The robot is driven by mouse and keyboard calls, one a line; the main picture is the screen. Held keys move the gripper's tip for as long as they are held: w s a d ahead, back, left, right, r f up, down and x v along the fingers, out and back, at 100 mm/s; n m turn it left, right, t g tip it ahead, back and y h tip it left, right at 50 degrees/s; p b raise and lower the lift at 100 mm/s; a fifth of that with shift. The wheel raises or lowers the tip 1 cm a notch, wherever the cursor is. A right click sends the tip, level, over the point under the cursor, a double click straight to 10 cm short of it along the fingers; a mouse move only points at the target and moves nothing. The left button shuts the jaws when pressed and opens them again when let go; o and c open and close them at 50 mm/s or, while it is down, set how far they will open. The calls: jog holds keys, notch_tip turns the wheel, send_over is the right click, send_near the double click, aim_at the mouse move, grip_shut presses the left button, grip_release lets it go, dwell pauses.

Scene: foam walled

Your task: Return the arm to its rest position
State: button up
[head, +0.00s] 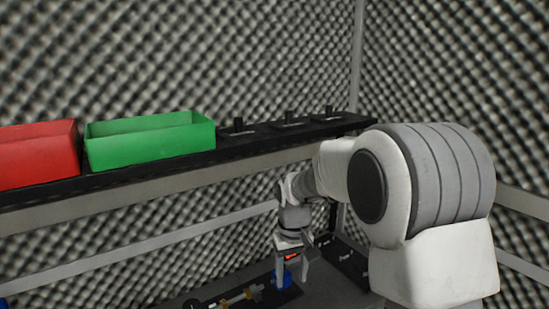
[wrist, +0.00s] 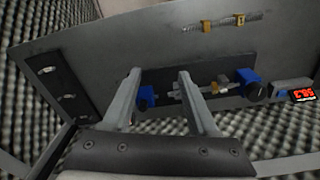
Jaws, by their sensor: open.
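My arm reaches down from the right in the head view, with its bulky white and grey link in front. My gripper (head: 291,275) hangs low over the work table, fingers pointing down. The wrist view shows the two fingers of my gripper (wrist: 159,73) spread apart with nothing between them. Beyond the fingers lies a dark plate with blue end blocks (wrist: 147,97) and a metal rod fitting (wrist: 205,89). In the head view a blue block (head: 283,279) shows beside the fingers; I cannot tell whether they touch.
A shelf (head: 150,170) above the table holds a red bin (head: 38,153), a green bin (head: 150,141) and black fixtures (head: 290,119). A red digital display (wrist: 303,95) stands right of the plate. Brass-coloured fittings (wrist: 206,26) lie beyond. Foam walls enclose the place.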

jog(key=s+d+r+m+t, duration=0.1)
jog(key=s+d+r+t, duration=0.1)
jog(key=s+d+r, duration=0.4)
jog(key=s+d+r+m+t, duration=0.1)
jog(key=s+d+r, duration=0.1)
jog(key=s+r, duration=0.75)
jog(key=s+d+f+m+t, duration=0.1)
jog(key=s+d+f+t, duration=0.1)
jog(key=s, duration=0.7)
jog(key=shift+s, duration=0.35)
jog(key=shift+a, duration=0.1)
